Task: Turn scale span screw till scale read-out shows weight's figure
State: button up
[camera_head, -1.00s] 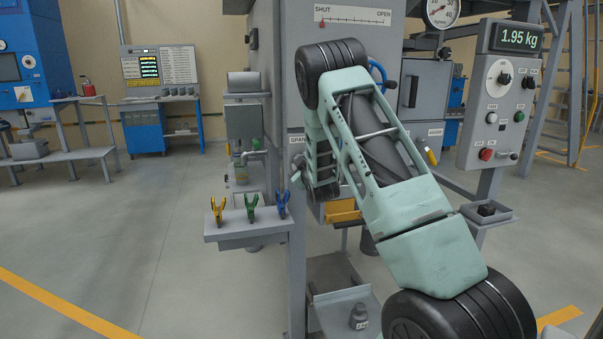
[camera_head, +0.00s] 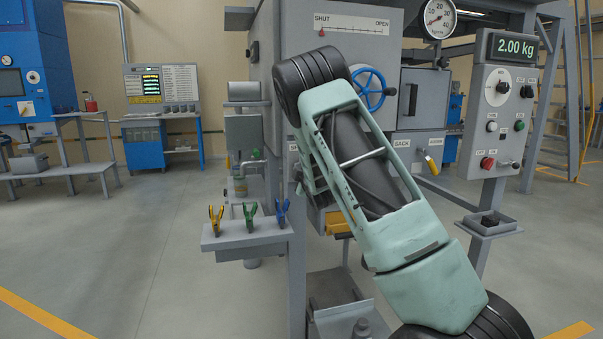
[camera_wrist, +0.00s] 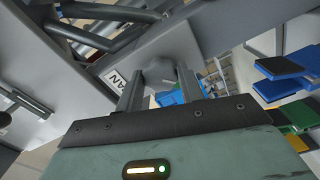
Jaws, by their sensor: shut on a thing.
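The scale read-out (camera_head: 516,47) shows 2.00 kg in green digits at the upper right of the head view. My gripper (camera_wrist: 160,92) is shut on the span screw (camera_wrist: 158,72), a grey knob between the two fingers in the wrist view. A partly covered label ending in "AN" (camera_wrist: 115,77) sits beside it on the grey plate. In the head view my arm hides the screw and the fingertips. A dark grey weight (camera_head: 362,328) stands on the low platform, cut off by the bottom edge; its figure cannot be read here.
A small shelf (camera_head: 246,243) with yellow, green and blue clips juts out left of the post. A blue handwheel (camera_head: 368,88) and a SHUT–OPEN scale (camera_head: 352,24) are on the silo. A control panel (camera_head: 503,120) stands right. The floor at left is clear.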

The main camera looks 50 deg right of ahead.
jog(key=o, duration=1)
jog(key=b+v, duration=0.1)
jog(key=v, duration=1.6)
jog(key=shift+s, duration=0.25)
